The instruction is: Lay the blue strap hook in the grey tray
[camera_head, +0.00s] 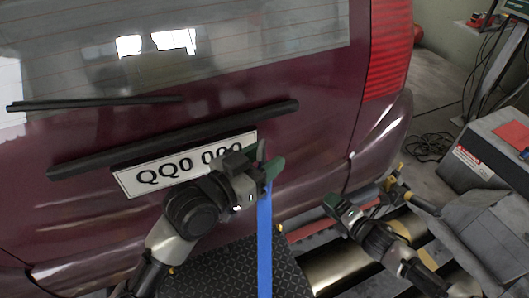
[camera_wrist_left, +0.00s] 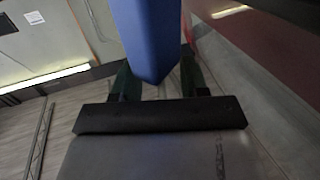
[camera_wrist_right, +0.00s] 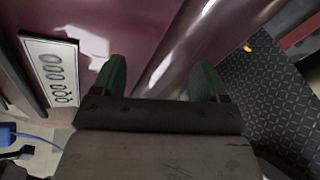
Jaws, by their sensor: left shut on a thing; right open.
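A long blue strap (camera_head: 265,240) hangs straight down from my left gripper (camera_head: 266,172), in front of the car's rear near the number plate. My left gripper is shut on it; in the left wrist view the blue piece (camera_wrist_left: 150,40) sits between the green fingers. I cannot make out a separate hook end. My right gripper (camera_head: 343,208) is open and empty, low by the car's bumper; its two green fingers (camera_wrist_right: 160,80) are apart in the right wrist view. I cannot clearly identify the grey tray; a grey box-like unit (camera_head: 478,222) stands at the right.
The maroon car (camera_head: 320,110) fills the back, with its number plate (camera_head: 190,163) close to my left gripper. Metal rollers (camera_head: 345,262) and a dark patterned plate (camera_head: 225,270) lie below. A grey cabinet (camera_head: 485,160) stands at the right, and cables (camera_head: 430,147) lie on the floor.

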